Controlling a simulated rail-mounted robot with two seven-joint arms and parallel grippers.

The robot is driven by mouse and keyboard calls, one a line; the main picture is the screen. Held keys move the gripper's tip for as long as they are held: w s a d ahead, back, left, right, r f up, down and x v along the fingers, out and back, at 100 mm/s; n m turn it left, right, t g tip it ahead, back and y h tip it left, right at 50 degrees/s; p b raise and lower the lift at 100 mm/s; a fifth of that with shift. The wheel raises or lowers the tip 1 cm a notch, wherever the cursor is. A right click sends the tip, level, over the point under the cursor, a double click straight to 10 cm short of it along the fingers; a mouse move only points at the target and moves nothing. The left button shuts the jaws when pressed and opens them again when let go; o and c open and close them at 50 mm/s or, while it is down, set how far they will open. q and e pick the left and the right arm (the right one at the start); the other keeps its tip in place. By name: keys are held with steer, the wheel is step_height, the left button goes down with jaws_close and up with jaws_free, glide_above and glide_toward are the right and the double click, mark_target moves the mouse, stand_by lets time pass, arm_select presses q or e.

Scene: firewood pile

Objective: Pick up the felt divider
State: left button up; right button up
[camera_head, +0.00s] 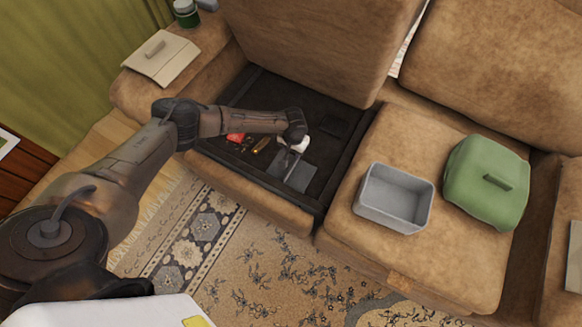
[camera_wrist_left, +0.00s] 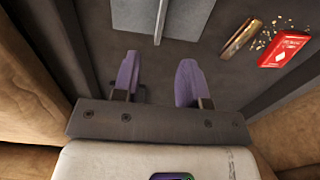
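The felt divider appears to be the grey flat piece (camera_head: 299,179) with a thin lighter strip along its middle, lying in the dark compartment under the lifted sofa seat. In the left wrist view the grey piece (camera_wrist_left: 187,18) is at the top edge, partly cut off, with the strip's end pointing between my fingers. My left gripper (camera_wrist_left: 158,82) is open, with two purple fingers apart and nothing between them. It is over the compartment, with a gap in the picture between fingertips and grey piece. In the head view my left gripper (camera_head: 297,147) partly hides that spot. My right gripper is not in view.
A red packet (camera_wrist_left: 284,48), a brown object (camera_wrist_left: 241,40) and small loose bits lie in the compartment. Its dark side wall (camera_head: 342,165) stands close by.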

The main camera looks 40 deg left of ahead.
mark_target(291, 167)
arm_select(q)
step_height(291, 167, down, 8)
steer(key=b, duration=0.4)
steer(key=shift+s+f+b, duration=0.15)
steer(key=shift+f+b, duration=0.05)
steer(key=shift+b, duration=0.15)
step_height(291, 167, down, 4)
steer(key=b, duration=0.4)
steer(key=shift+s+a, duration=0.1)
steer(key=shift+s, duration=0.05)
steer(key=shift+f+b, duration=0.35)
steer(key=shift+f, duration=0.25)
jaws_close()
